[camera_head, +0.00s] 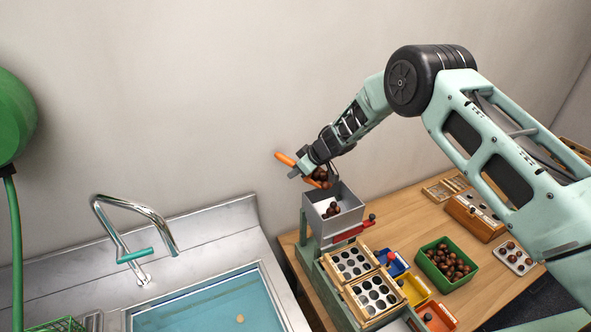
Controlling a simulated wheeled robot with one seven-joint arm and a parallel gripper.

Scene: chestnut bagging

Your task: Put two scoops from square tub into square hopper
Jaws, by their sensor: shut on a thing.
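My gripper (308,165) is shut on a scoop by its orange handle (284,158), above the hopper. Dark brown chestnuts (321,175) show at the scoop, just over the hopper's back rim; the scoop's bowl is mostly hidden, so its tilt is hard to tell. The grey square hopper (350,211) stands on the bench with a few chestnuts inside against its pale inner wall. A green square tub (426,268) holding several chestnuts sits on the table to the right.
A red handle (349,234) sits below the hopper. Wooden trays with round holes (351,262) stand in front of it. Blue (398,263), yellow (413,289) and orange (437,318) bins lie beside them. A steel sink (205,303) with a tap is at left.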

